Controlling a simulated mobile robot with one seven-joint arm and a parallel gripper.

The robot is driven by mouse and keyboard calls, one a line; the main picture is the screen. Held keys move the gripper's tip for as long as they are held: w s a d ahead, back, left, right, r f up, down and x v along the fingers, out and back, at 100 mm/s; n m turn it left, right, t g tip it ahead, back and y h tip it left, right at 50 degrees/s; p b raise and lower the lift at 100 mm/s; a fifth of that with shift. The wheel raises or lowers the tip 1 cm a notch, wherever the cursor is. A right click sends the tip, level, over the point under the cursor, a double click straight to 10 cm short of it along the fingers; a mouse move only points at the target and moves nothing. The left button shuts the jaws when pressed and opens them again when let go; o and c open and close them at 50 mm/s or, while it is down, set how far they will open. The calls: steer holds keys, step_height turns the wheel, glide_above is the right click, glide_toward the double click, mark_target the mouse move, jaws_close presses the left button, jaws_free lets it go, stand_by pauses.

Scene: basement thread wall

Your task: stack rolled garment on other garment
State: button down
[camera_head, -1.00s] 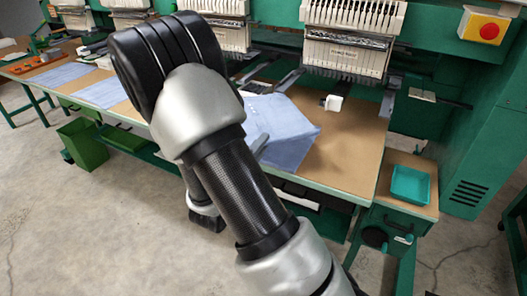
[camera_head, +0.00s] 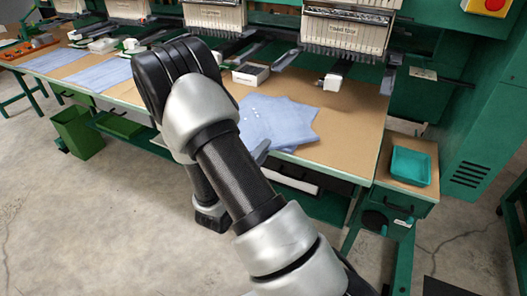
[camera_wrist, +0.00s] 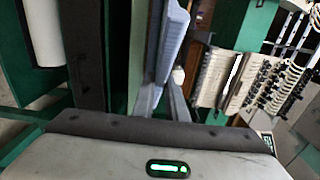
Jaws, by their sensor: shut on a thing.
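A light blue folded garment (camera_head: 285,118) lies at the right part of the brown tabletop, near its front edge. Its several corners point different ways, so it looks like two blue pieces lying one over the other. My gripper (camera_head: 262,151) is at the near edge of this pile, mostly hidden behind my arm. In the wrist view my gripper's fingers (camera_wrist: 164,98) are close together on the edge of a blue garment (camera_wrist: 174,42), seen nearly edge-on. I cannot tell how far the upper piece rests on the lower one, and no clear roll shows.
More blue garments (camera_head: 103,75) lie farther left on the table. A small white box (camera_head: 250,74) and embroidery machine heads (camera_head: 345,32) stand behind the pile. A teal tray (camera_head: 411,166) sits on the side stand at right. Brown tabletop (camera_head: 352,130) right of the pile is clear.

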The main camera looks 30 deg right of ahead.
steer(key=shift+f, duration=0.15)
steer(key=c, duration=1.8)
jaws_free()
steer(key=shift+o, duration=0.2)
